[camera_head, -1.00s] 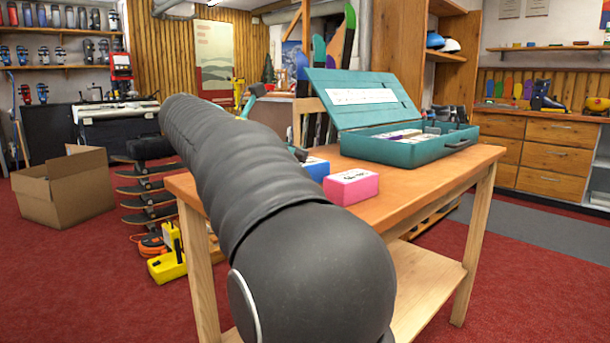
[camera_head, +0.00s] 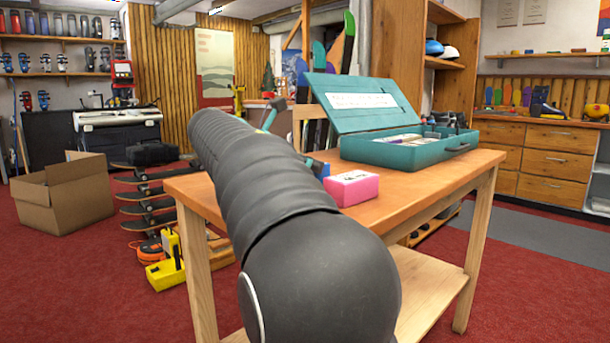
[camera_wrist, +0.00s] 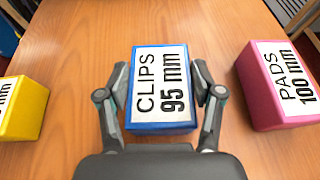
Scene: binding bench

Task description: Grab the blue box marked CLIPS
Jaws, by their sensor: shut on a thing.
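The blue box marked CLIPS 95 mm (camera_wrist: 161,126) is in the middle of the wrist view, on or just above the wooden bench top. My gripper (camera_wrist: 160,82) has a finger on each side of the box and is shut on it. In the head view only a blue sliver of the box (camera_head: 321,169) shows behind my arm, left of the pink box. Part of my gripper (camera_head: 310,161) shows there beside it. I cannot tell whether the box touches the bench.
A pink box marked PADS 100 mm (camera_wrist: 278,85) stands right of the blue box, and a yellow box (camera_wrist: 20,112) stands left. An open teal case (camera_head: 400,152) with its lid raised sits farther back on the bench (camera_head: 410,186). Bare wood lies between the boxes.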

